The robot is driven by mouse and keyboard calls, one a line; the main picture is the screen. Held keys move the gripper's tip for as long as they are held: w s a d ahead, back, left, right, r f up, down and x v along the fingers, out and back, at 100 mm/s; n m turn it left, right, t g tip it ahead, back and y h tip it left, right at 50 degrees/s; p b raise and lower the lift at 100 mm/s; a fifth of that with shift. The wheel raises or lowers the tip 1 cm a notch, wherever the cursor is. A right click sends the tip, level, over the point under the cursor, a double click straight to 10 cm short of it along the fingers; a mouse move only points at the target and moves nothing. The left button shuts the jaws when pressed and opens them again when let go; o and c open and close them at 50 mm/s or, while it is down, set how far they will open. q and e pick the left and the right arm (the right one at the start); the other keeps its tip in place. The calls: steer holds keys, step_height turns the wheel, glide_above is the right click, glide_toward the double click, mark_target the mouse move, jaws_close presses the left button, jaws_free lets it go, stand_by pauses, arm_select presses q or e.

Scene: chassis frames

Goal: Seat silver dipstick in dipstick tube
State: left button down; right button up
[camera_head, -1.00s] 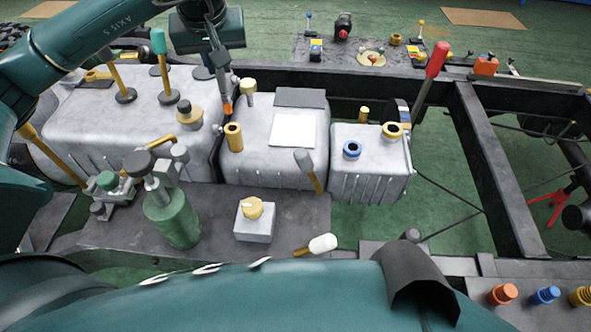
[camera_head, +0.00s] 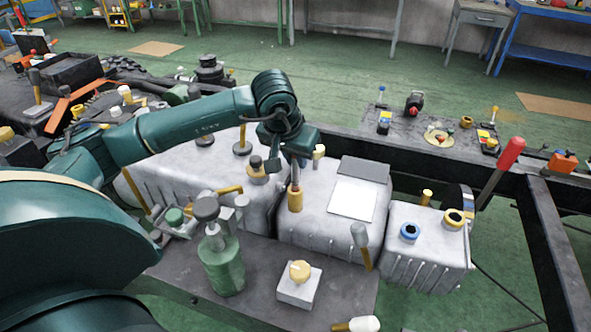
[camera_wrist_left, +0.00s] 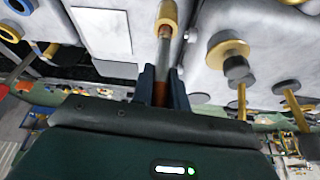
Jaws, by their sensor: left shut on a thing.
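My left gripper (camera_head: 294,164) is above the middle grey tank, pointing down, and shut on the silver dipstick (camera_head: 296,181). The gold dipstick tube (camera_head: 295,202) stands upright on that tank, directly below. The dipstick's lower end is at the tube's mouth and looks to be inside it; how deep cannot be told. In the left wrist view, the jaws (camera_wrist_left: 163,73) close around an orange-brown part of the dipstick. Its silver shaft (camera_wrist_left: 164,50) runs in line toward the gold tube (camera_wrist_left: 168,12). My right gripper is not in view.
A white plate (camera_head: 353,199) lies right of the tube, and a gold-capped neck (camera_head: 319,152) stands close behind it. A black-and-gold cap (camera_head: 257,170) is to its left. A grey-headed handle (camera_head: 361,240) rises in front. The right tank has a blue-ringed opening (camera_head: 409,231).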

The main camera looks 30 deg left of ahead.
mark_target(293, 166)
arm_select(q)
step_height(293, 166, down, 3)
steer(key=shift+f, duration=0.2)
steer(key=shift+f, duration=0.2)
steer(key=c, duration=1.4)
jaws_free()
